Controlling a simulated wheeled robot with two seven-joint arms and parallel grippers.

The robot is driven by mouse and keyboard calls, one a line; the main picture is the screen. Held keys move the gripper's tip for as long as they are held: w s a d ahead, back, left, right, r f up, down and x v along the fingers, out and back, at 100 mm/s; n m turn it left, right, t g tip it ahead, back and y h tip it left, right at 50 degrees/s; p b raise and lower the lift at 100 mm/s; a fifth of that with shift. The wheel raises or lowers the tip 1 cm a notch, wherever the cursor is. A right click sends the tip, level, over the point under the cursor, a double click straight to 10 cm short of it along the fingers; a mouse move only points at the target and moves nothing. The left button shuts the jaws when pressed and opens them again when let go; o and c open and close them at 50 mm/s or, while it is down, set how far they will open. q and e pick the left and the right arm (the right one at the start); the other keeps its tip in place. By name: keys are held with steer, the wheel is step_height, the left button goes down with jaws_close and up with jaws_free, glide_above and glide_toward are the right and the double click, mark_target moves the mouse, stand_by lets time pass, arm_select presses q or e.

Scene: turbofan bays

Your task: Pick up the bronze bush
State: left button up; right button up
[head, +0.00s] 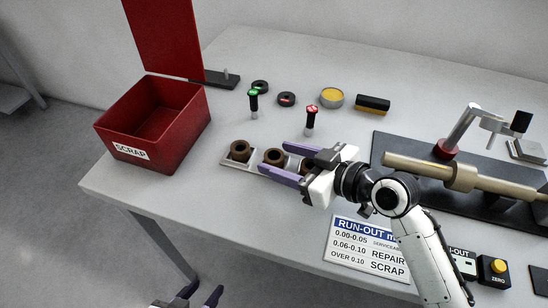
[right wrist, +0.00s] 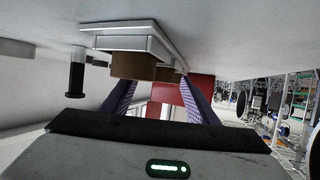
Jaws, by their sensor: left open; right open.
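Brown bronze bushes stand upright in a row on a pale tray (head: 228,163) in the head view: a left one (head: 240,150), a middle one (head: 273,157) and a right one (head: 305,167), partly hidden by my right gripper. My right gripper (head: 273,155) is open, its purple fingers reaching left on either side of the row, with the middle bush between the tips. In the right wrist view, brown bushes (right wrist: 134,66) on the tray appear just beyond the fingers; contact cannot be told. My left gripper (head: 204,291) is open and empty at the bottom edge, away from the table.
A red scrap bin (head: 180,135) with raised lid stands left. Behind the tray are green-topped (head: 253,103) and red-topped (head: 310,120) tools, black rings, a yellow tin (head: 332,97) and a brush (head: 373,103). A shaft fixture (head: 455,175) and run-out sign (head: 367,250) are right.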

steer(key=shift+r, duration=0.1)
steer(key=c, duration=1.4)
steer(key=shift+o, duration=0.2)
step_height(320, 180, up, 10)
steer(key=shift+p, duration=0.4)
